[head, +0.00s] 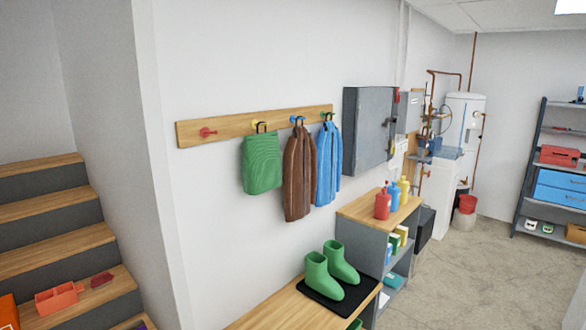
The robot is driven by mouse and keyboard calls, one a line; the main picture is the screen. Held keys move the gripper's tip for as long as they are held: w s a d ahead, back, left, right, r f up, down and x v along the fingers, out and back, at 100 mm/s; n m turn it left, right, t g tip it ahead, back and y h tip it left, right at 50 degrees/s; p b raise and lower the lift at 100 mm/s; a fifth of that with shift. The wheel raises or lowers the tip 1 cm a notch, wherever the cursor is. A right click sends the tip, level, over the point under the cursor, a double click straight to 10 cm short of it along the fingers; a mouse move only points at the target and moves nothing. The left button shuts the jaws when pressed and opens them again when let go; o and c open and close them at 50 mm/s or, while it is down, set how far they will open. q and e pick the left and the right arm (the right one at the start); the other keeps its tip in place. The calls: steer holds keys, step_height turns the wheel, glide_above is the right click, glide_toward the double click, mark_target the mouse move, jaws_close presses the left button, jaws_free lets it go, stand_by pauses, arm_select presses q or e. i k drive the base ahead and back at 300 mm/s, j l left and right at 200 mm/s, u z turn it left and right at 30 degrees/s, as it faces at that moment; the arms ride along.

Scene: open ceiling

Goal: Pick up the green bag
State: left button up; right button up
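The green bag (262,165) hangs by a dark loop from the yellow peg of a wooden wall rack (225,128) in the head view. It hangs flat near the wall, to the left of a brown coat. Its whole front is visible. Neither my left gripper nor my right gripper shows in this view.
A brown coat (298,175) and a blue coat (328,163) hang right of the bag. Below are a wooden bench (270,308) and green boots (320,279) on a dark mat. A shelf with bottles (382,204) stands right. Stairs (45,245) rise at left. Floor (450,260) is open at right.

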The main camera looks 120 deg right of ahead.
mark_target(261, 162)
steer(key=z, duration=3.9)
